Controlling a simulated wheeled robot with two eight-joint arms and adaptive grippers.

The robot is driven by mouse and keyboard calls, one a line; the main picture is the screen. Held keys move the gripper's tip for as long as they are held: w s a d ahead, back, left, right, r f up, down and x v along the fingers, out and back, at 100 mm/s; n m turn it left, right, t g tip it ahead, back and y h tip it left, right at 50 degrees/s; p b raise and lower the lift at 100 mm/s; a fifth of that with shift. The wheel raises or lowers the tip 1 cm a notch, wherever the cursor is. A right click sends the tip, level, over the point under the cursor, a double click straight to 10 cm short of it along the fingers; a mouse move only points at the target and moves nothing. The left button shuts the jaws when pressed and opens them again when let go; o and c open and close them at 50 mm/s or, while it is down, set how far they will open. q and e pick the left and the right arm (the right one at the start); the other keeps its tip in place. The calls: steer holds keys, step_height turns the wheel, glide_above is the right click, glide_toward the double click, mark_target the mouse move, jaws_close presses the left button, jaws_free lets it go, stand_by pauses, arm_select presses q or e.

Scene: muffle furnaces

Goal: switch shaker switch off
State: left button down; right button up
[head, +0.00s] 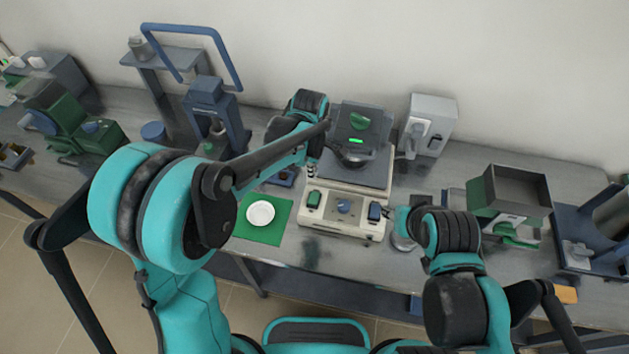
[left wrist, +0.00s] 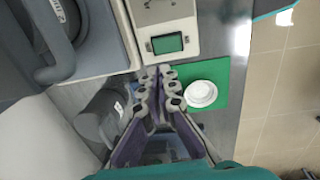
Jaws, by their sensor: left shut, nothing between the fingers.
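The shaker (head: 325,223) is a beige box with a dark platform, in the middle of the bench in the head view. Its front panel carries a green switch (head: 314,199) at left, a blue knob (head: 343,206) in the middle and a blue switch (head: 375,212) at right. The green switch (left wrist: 167,43) also shows in the left wrist view, just beyond my left fingertips. My left gripper (head: 312,170) is shut and empty, behind the green switch and apart from it. It also shows in the left wrist view (left wrist: 163,74). My right gripper (head: 394,214) is beside the blue switch; its jaws are unclear.
A white dish (head: 260,213) lies on a green mat (head: 243,229) left of the shaker. A blue stand (head: 236,118) is behind at left. A grey box (head: 432,117) stands behind at right.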

arm_select(q)
steer(key=r, duration=0.4)
steer(key=shift+w+d+p, duration=0.1)
steer(key=shift+w+p, duration=0.1)
steer(key=shift+p, duration=0.15)
steer(key=shift+d, duration=0.1)
steer(key=s+a+m+t+b, duration=0.6)
steer(key=s+a+m+b, duration=0.1)
steer(key=s+a+m, duration=0.8)
steer(key=shift+s+a+f+m+t, duration=0.3)
steer(key=shift+s+a+f+m, duration=0.1)
steer(key=shift+s, duration=0.85)
stand_by(0.3)
